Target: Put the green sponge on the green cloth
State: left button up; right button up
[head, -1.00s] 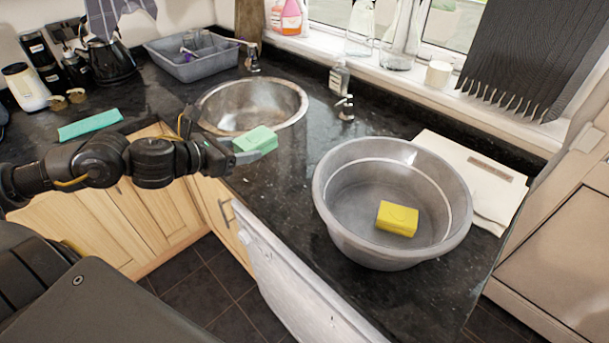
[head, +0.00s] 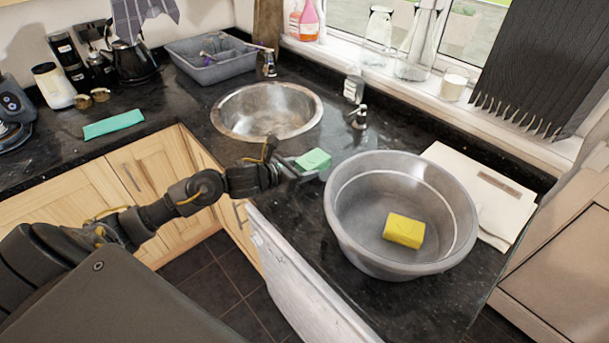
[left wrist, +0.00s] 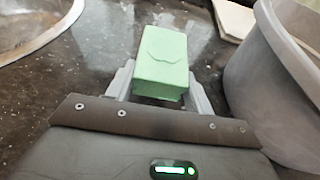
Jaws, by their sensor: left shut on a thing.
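My left gripper (head: 304,167) is shut on the green sponge (head: 314,159), a pale green block. It holds the sponge over the dark counter between the sink and the grey basin. In the left wrist view, the sponge (left wrist: 163,58) sits between the two grey fingers, and its top face shows. I cannot tell how high it is above the counter. The green cloth (head: 113,124) is a flat, folded teal strip on the left counter, well away from the sponge. My right gripper is not in view.
The grey basin (head: 345,222) holds a yellow sponge (head: 404,231) and stands close right of my left gripper. The metal sink (head: 266,111) is behind it. Counter around the cloth is clear.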

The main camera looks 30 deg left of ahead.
pick_arm(q)
jog(key=shift+w+d+f, duration=0.15)
jog(key=shift+f, duration=0.15)
notch_tip(320, 180, down, 3)
jog(key=shift+r+p, duration=0.1)
jog(key=shift+p, duration=0.65)
jog(key=shift+f, duration=0.2)
jog(key=shift+f+b, duration=0.2)
jog(key=shift+b, duration=0.15)
jog(key=o, duration=1)
jog(key=shift+c, duration=0.2)
jog(key=shift+r, duration=0.15)
